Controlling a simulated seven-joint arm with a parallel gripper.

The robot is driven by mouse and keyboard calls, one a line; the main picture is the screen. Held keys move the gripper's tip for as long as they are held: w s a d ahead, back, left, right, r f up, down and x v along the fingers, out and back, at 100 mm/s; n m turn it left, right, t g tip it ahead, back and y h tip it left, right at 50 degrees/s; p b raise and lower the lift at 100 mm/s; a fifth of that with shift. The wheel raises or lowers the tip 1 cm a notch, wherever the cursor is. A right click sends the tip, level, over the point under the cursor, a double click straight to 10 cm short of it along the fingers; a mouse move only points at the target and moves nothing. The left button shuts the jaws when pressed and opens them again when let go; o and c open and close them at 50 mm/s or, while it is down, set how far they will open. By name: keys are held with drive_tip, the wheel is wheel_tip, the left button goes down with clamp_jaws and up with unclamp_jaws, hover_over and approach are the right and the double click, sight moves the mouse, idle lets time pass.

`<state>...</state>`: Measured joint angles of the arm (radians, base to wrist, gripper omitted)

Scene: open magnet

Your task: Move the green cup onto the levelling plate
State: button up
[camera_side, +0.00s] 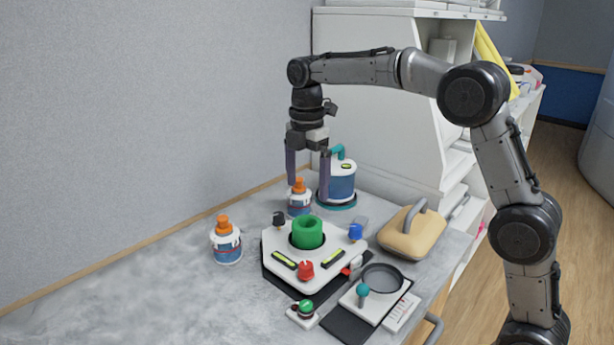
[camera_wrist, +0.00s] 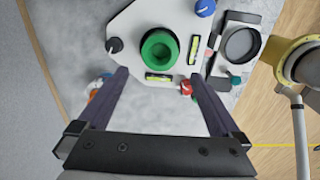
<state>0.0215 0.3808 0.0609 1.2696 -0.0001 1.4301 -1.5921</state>
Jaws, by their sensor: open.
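The green cup (camera_side: 307,233) stands upright on the white levelling plate (camera_side: 275,243), in a dark round recess at its middle. The plate has black, red and blue knobs and two yellow-green bubble levels. In the wrist view the cup (camera_wrist: 168,36) is seen from above, with its dark hollow showing, on the plate (camera_wrist: 130,22). My gripper (camera_side: 308,191) is open and empty, fingers pointing down, above and behind the cup and apart from it. In the wrist view my gripper (camera_wrist: 160,76) has its fingertips either side below the cup.
One orange-capped bottle (camera_side: 227,243) stands left of the plate, another (camera_side: 299,203) behind it under my gripper. A blue-white canister (camera_side: 340,184) stands behind. A tan handled case (camera_side: 409,238) and a dark round dish (camera_side: 382,279) are at right. The front-left counter is clear.

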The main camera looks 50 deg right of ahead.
drive_tip(key=s+r+m+t, duration=0.4)
drive_tip(key=s+m, duration=0.6)
drive_tip(key=s, duration=0.7)
drive_tip(key=s+f+m, duration=0.3)
drive_tip(key=s+m, duration=0.1)
drive_tip(key=s, duration=0.2)
drive_tip(key=s+a+f+m+t, duration=0.1)
drive_tip(key=s+f+m, duration=0.2)
drive_tip(key=s, duration=0.4)
drive_tip(key=shift+m+t, duration=0.3)
drive_tip(key=shift+m, duration=0.2)
